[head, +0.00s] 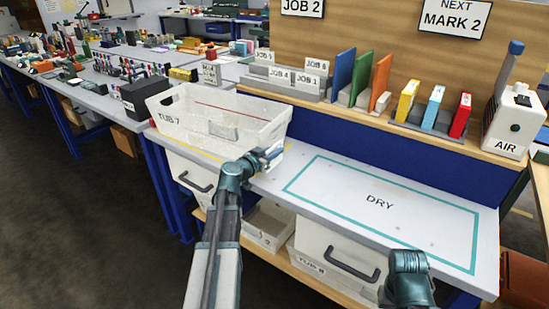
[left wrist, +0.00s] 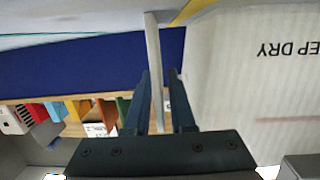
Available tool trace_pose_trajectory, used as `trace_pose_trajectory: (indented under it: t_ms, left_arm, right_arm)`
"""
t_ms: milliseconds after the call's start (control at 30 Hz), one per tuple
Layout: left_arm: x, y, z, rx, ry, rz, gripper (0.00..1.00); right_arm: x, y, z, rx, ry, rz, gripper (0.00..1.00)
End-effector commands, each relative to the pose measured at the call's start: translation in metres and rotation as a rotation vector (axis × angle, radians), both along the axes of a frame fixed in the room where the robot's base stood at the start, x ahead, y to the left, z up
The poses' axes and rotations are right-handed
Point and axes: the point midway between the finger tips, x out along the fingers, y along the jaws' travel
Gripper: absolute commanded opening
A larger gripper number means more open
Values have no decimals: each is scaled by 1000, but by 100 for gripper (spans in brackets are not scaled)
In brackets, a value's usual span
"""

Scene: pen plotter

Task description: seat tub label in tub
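My left gripper (head: 272,155) is beside the tub's right front corner. In the left wrist view its fingers (left wrist: 159,72) are close around a thin pale plate, seen edge-on, which looks like the tub label (left wrist: 153,45). Its face is hidden. The tub's wall (left wrist: 230,90), with upside-down KEEP DRY lettering, is right of the fingers. My right gripper's fingers are not visible.
The outlined DRY area (head: 380,205) is clear. A ledge behind holds a grey rack (head: 290,85), coloured boards and an AIR unit (head: 513,125). A black box (head: 147,95) stands left of the tub. Drawers and bins are under the bench.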

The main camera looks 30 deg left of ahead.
Motion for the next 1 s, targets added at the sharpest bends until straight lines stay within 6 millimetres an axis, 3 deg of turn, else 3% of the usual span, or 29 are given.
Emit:
trace_pose_trajectory:
  t_ms: [167, 300, 1000]
  left_arm:
    - [0, 0, 0, 0, 0, 1, 22]
    - [0, 0, 0, 0, 0, 1, 0]
    - [1, -3, 7, 0, 0, 0, 0]
  right_arm:
    - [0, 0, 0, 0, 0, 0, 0]
    - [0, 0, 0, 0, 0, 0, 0]
    - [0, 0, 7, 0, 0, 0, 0]
